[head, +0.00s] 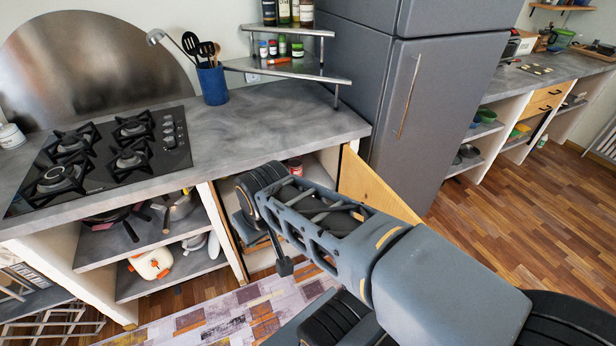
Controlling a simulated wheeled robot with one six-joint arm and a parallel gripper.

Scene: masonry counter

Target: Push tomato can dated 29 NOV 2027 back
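A can with a red label and pale top (294,167) shows in part inside the open cupboard under the counter, just above my arm. No date can be read on it, so I cannot tell whether it is the one dated 29 NOV 2027. My arm reaches across in front of the cupboard and hides most of its inside. A small dark part at the end of my arm, perhaps my gripper (284,266), hangs low before the cupboard opening. Its fingers are not clear, and I see nothing held.
The wooden cupboard door (368,187) stands open to the right, near the grey fridge (435,110). The counter (270,125) holds a gas hob (105,155) and a blue utensil pot (213,84). Open shelves with pans (120,217) lie left. Wooden floor is clear at right.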

